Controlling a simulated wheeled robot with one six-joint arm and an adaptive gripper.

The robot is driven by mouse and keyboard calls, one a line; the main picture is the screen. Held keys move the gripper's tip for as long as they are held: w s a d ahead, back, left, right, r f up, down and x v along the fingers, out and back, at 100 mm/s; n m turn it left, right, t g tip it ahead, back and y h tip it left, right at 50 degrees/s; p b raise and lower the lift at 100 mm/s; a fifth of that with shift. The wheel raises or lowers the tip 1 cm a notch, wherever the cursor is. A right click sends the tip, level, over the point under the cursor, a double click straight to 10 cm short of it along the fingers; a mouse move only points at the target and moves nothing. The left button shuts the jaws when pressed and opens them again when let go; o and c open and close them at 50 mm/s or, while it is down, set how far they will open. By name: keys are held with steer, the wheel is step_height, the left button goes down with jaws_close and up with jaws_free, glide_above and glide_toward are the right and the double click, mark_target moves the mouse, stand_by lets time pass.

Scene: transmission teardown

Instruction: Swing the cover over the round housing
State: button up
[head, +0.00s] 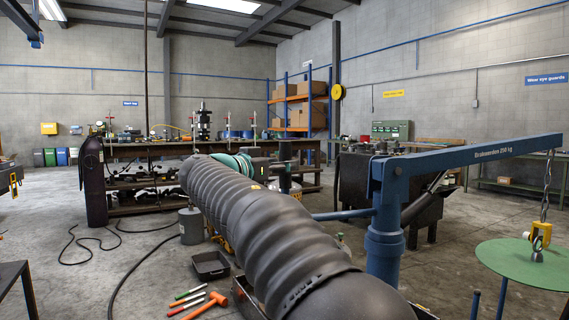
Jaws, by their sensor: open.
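A flat green disc (525,262), which looks like the cover, is at the right edge. A yellow hook block (540,236) on a short chain (547,185) meets a small grey fitting at its middle. The chain hangs from the end of a blue swing crane's boom (470,153), which reaches right from its post (384,250). A blue bar (342,214) sticks out left from the post. I cannot pick out the round housing for sure; a grey cylindrical part (286,185) stands partly hidden behind my arm.
A long bench (150,150) with parts stands behind. A dark machine (360,185) stands behind the crane post. A black tray (210,265), a grey canister (191,225), orange mallet (206,304) and cables lie on the floor at left. Floor shows free between crane and disc.

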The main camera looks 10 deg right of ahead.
steer(key=shift+x, duration=0.8)
jaws_close()
